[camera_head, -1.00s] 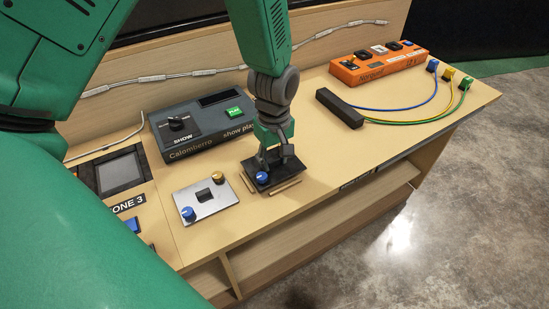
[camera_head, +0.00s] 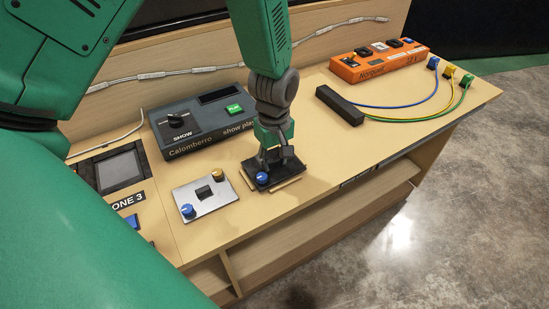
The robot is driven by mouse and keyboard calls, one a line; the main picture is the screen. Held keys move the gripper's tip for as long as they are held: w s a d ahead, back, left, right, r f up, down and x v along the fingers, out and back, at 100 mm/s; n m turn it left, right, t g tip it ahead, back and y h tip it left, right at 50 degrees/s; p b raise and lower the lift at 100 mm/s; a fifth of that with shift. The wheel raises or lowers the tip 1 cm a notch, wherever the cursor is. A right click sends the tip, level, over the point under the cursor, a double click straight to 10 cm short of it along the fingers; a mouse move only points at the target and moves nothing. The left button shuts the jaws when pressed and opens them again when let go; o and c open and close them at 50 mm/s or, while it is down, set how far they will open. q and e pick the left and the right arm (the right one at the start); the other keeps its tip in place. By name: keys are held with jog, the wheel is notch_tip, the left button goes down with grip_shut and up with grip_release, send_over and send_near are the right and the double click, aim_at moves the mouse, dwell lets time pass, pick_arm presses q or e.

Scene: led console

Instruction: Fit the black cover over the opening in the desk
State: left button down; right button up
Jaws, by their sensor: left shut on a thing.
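The black cover (camera_head: 288,170) is a small flat dark plate near the middle of the desk (camera_head: 320,210). My left gripper (camera_head: 272,160) comes down over the cover from above and is shut on it. A blue knob (camera_head: 262,178) shows at the cover's near left part. Light wood-coloured strips (camera_head: 288,183) show along the cover's near and left edges. The opening itself is hidden, and I cannot tell whether the cover sits flush or slightly above the desk. My right gripper is not in view.
A metal plate with knobs (camera_head: 206,195) lies close left of the cover. The grey Calomberro box (camera_head: 205,125) stands behind. A black bar (camera_head: 340,106) with coloured cables lies to the right, near an orange box (camera_head: 378,65). The desk's front right is clear.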

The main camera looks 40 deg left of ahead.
pick_arm(q)
jog(key=shift+f, duration=0.4)
dwell(0.3)
jog(key=c, duration=1.1)
grip_release()
jog(key=shift+o, duration=0.2)
jog(key=shift+r, duration=0.1)
jog(key=shift+w+r, duration=0.1)
jog(key=shift+r, duration=0.2)
notch_tip(320, 180, up, 11)
